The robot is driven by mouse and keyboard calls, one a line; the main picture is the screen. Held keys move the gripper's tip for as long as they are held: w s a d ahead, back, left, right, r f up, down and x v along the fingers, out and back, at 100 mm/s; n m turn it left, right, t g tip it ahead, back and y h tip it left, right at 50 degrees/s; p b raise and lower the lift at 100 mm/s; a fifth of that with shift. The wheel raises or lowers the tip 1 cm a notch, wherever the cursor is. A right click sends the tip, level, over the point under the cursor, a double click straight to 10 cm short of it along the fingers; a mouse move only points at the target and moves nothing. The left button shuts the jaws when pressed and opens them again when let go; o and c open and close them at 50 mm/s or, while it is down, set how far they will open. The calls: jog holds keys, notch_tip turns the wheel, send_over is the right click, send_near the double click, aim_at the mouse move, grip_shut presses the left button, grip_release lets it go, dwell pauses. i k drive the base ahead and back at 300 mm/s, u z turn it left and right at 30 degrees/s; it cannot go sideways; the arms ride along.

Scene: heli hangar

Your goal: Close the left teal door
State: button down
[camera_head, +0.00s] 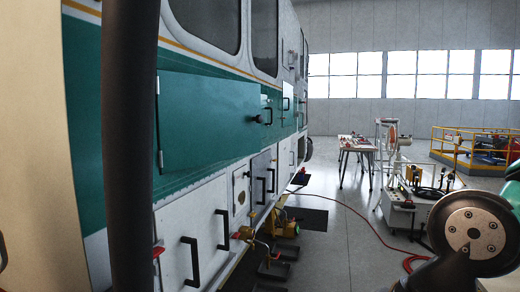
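The left teal door (205,122) is a large flat panel on the side of the white and teal helicopter, left of the middle of the view. The door looks slightly out of line with the hull, as if ajar, but I cannot tell how wide the gap is. A smaller teal panel with a black handle (269,115) is just right of it. My gripper is not in view; a dark joint of my arm with a silver disc shows at the lower right.
Below are white panels with black handles (192,262) and yellow fittings (284,222). A red hose (352,207) crosses the floor. A worktable (358,145), an equipment cart (404,207) and a yellow-railed platform (452,152) stand right. A dark vertical post fills the near left.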

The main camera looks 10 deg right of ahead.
aim_at(203, 119)
jog(key=z, duration=0.45)
jog(key=i, duration=1.05)
jog(key=u, duration=0.35)
